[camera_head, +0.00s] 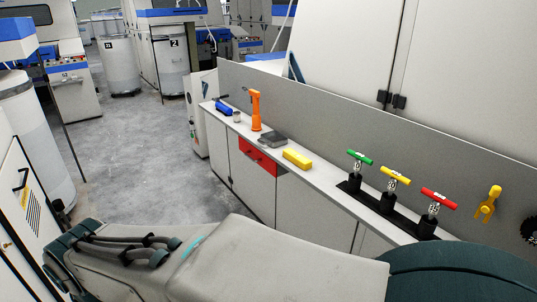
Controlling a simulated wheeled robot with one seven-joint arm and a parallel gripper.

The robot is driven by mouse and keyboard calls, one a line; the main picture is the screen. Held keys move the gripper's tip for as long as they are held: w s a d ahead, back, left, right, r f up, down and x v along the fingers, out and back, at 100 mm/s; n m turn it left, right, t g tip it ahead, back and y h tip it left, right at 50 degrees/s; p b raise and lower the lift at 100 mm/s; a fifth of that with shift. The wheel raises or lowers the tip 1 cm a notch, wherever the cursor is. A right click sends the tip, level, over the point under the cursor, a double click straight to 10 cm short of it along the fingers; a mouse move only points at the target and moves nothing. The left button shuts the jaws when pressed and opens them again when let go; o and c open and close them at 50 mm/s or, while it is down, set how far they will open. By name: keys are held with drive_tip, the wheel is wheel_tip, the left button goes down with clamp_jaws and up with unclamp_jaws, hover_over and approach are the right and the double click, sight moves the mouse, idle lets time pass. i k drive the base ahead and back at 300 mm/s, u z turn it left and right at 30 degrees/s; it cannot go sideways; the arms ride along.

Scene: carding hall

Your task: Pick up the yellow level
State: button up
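A yellow block-shaped thing (297,158), which looks like the yellow level, lies on the narrow light-grey bench top (325,178), near the middle of the view. It lies lengthwise along the bench, with a grey box to its left and a rack of T-handled tools to its right. Nothing covers it. My arm crosses the bottom of the view in front of the bench. My gripper is not in view.
On the bench stand an orange upright tool (255,110), a dark grey box (273,139), a blue tool (223,108) and green, yellow and red T-handles (397,175). A grey panel (350,130) backs the bench. Open floor (140,160) lies left.

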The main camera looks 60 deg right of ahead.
sight(303, 163)
drive_tip(key=z, duration=2.6)
drive_tip(key=i, duration=1.4)
drive_tip(key=u, duration=0.5)
